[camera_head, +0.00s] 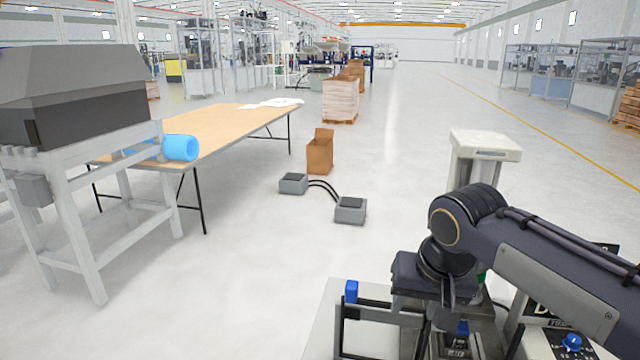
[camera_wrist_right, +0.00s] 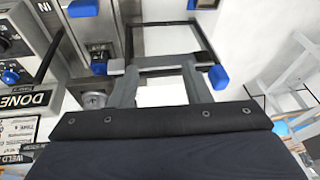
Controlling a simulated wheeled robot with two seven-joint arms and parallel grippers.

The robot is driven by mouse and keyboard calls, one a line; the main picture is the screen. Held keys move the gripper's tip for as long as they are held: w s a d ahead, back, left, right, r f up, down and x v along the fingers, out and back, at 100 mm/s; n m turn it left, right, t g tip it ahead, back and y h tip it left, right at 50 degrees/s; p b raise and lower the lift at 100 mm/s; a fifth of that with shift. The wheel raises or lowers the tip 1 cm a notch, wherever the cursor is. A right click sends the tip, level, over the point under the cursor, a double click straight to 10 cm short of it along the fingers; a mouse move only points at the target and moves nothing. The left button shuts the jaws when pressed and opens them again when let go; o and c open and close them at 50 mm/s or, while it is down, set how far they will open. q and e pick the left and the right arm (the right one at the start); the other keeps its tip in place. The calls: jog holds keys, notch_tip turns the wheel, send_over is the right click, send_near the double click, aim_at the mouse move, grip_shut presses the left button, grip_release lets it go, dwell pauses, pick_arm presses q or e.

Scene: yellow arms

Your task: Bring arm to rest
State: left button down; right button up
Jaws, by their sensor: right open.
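My right arm comes in from the right side of the head view, and its dark wrist bends down. My left arm and gripper are not in view.
The panel has blue knobs (camera_head: 572,342) and dark labels. A white-topped stand (camera_head: 485,146) is behind my right arm. Grey floor boxes (camera_head: 350,210) with cables and a cardboard box (camera_head: 320,152) are ahead. A wooden table (camera_head: 225,130) and a grey machine (camera_head: 75,100) stand left.

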jog(key=s+d+f+t+y, duration=0.1)
jog(key=s+d+f, duration=0.1)
jog(key=s+f, duration=0.4)
jog(key=s+d+f+y, duration=0.2)
jog(key=s+f, duration=0.4)
jog(key=s, duration=0.8)
jog(key=shift+d+f+t, duration=0.2)
jog(key=shift+f+t, duration=0.15)
jog(key=shift+t, duration=0.05)
dwell(0.5)
